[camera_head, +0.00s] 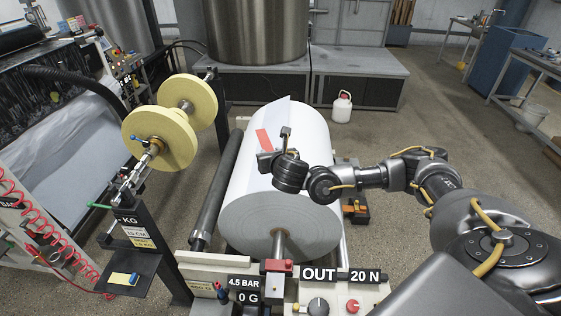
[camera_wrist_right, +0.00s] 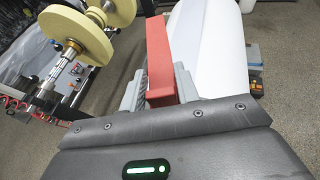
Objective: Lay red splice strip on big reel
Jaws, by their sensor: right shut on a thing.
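The big white paper reel (camera_head: 280,208) lies on its stand in the middle of the head view, with a loose paper flap (camera_head: 272,120) along its upper left. The red splice strip (camera_head: 264,139) shows over the reel's upper left side. My right gripper (camera_head: 275,152) is over the reel and shut on the strip. In the right wrist view the strip (camera_wrist_right: 157,60) runs forward from between my fingers (camera_wrist_right: 160,90), beside the white reel (camera_wrist_right: 205,40). I cannot tell whether the strip touches the paper. My left gripper is not in view.
A dark roller (camera_head: 217,190) runs along the reel's left side. Yellow discs (camera_head: 160,140) on a shaft stand further left. A control panel (camera_head: 330,293) is in front of the reel. A white jug (camera_head: 342,107) stands on the floor behind it.

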